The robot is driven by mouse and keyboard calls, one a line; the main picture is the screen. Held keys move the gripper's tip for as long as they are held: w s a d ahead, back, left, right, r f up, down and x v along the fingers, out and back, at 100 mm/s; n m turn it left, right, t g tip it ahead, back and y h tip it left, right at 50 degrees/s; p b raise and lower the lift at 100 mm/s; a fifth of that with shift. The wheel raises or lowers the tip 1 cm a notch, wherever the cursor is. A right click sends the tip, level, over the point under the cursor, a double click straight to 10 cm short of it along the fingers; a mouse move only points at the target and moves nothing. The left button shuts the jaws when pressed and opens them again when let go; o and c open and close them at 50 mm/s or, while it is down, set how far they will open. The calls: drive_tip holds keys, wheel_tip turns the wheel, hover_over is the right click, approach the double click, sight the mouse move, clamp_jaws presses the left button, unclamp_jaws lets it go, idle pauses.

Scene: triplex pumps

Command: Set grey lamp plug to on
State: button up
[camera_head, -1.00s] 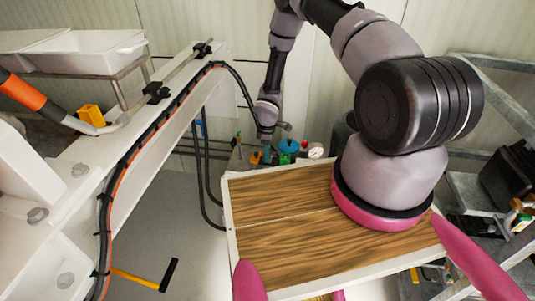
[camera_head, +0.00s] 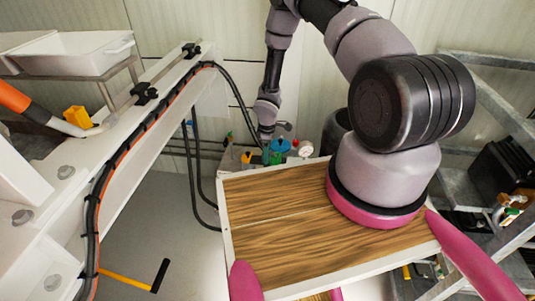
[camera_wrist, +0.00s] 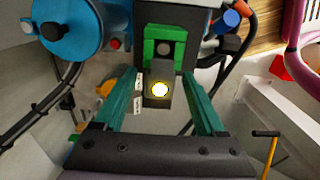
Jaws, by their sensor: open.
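In the wrist view, a dark grey block with a glowing yellow lamp (camera_wrist: 159,90) sits just below a green bracket (camera_wrist: 165,45) on a dark housing. It looks like the grey lamp plug, though I cannot tell its switch position for certain. My gripper (camera_wrist: 160,78) is open, with one teal finger on each side of the block. I cannot tell whether either finger touches it. In the head view my gripper (camera_head: 266,155) is small and partly hidden, at the pump equipment behind the wooden board.
A blue round part (camera_wrist: 68,28) is close at upper left in the wrist view, with a black hose below it. In the head view, a white beam (camera_head: 150,130) with cables runs along the left.

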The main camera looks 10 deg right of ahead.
wheel_tip(320, 180, up, 11)
drive_tip(key=shift+f, duration=0.2)
idle(0.3)
